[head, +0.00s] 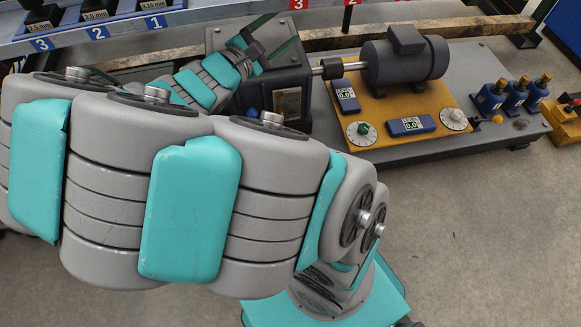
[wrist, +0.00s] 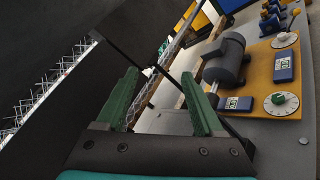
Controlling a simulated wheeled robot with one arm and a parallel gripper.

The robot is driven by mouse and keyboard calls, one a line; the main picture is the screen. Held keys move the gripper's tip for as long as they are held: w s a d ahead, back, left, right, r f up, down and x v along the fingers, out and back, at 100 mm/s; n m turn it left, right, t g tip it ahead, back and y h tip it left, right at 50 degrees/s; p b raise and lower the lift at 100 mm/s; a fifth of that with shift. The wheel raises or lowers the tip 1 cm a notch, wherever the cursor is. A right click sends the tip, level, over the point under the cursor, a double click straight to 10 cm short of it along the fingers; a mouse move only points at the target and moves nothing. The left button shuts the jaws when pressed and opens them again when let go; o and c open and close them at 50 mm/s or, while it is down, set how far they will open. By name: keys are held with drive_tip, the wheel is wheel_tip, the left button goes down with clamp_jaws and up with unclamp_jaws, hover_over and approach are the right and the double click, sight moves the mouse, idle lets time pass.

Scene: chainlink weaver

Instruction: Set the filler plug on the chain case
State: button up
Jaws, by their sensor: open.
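A dark box-shaped housing (head: 300,78), which looks like the chain case, stands behind my arm in the head view, joined by a shaft to a motor (head: 405,62). It has a small window on its front, and my arm partly covers it. I cannot make out the filler plug in either view.
A numbered rack (head: 120,28) is at the back left. The floor (head: 480,220) at front right is clear.

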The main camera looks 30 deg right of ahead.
drive_tip(key=s+d+f+m+g+y, duration=0.2)
drive_tip(key=s+d+m+g, duration=0.35)
drive_tip(key=s, duration=0.45)
drive_tip(key=s+a+f+m+g+y, duration=0.2)
drive_tip(key=s+f+y, duration=0.1)
drive_tip(key=s, duration=0.2)
drive_tip(key=s+a+f+m+g+y, duration=0.1)
drive_tip(key=s+f+m+g+y, duration=0.15)
drive_tip(key=s, duration=0.35)
drive_tip(key=s+a+m+y, duration=0.1)
drive_tip(key=s+a+y, duration=0.2)
drive_tip(key=a, duration=0.5)
drive_tip(key=s+a+m+t+y, duration=0.1)
drive_tip(key=s+a+y, duration=0.2)
drive_tip(key=a+y, duration=0.3)
drive_tip(key=a, duration=0.2)
drive_tip(key=shift+s+a+f+t, duration=0.15)
drive_tip(key=shift+a+f+t, duration=0.15)
drive_tip(key=shift+a+f, duration=0.05)
drive_tip(key=shift+y, duration=0.25)
